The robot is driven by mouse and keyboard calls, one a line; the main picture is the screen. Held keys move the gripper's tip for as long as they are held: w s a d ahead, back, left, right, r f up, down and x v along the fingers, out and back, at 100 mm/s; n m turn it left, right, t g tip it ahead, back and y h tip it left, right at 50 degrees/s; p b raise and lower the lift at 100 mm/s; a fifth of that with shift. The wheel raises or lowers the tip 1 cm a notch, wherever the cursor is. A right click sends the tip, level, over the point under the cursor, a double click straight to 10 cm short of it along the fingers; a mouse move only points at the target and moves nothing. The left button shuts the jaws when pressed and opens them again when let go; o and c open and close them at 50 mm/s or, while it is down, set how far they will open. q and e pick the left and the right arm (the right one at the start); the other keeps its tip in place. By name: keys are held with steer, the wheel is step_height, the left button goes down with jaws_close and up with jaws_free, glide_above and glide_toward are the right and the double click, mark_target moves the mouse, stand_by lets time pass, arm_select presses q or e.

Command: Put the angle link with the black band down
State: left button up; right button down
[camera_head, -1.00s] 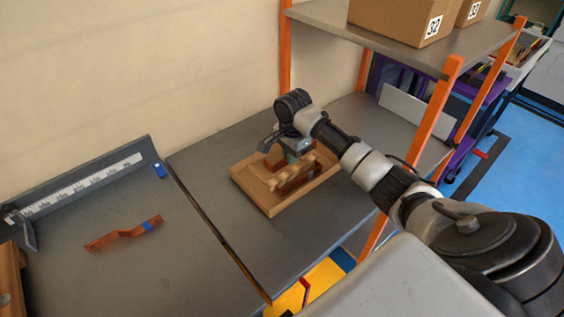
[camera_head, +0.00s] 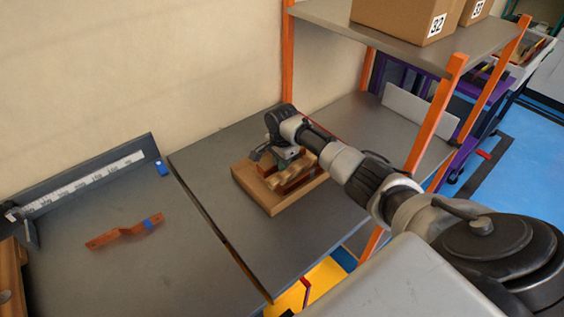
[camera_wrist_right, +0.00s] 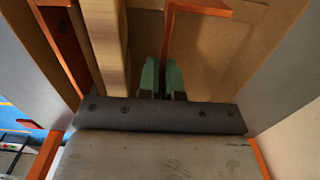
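My right gripper (camera_head: 284,165) is low over a wooden tray (camera_head: 274,208) on the grey bench. In the right wrist view its green fingertips (camera_wrist_right: 162,78) are close together on the edge of a copper angle link (camera_wrist_right: 182,30), whose bent flange shows at the top. No black band can be made out on it; the fingers and the steep view may hide it. The tray has a wooden bar (camera_wrist_right: 106,45) beside the link, and another copper piece (camera_wrist_right: 62,45) lies beyond that bar. I cannot tell whether the held link touches the tray. My left gripper is not in view.
A bent copper strip with a blue band (camera_head: 125,232) lies on the left bench, near a ruler fence (camera_head: 85,183). An orange-framed shelf (camera_head: 440,110) with cardboard boxes (camera_head: 400,18) stands close to my right arm. The bench left of the tray is clear.

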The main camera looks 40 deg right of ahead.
steer(key=c, duration=1.7)
jaws_free()
steer(key=shift+f, duration=0.15)
steer(key=o, duration=0.4)
step_height(320, 180, up, 12)
steer(key=shift+r, duration=0.2)
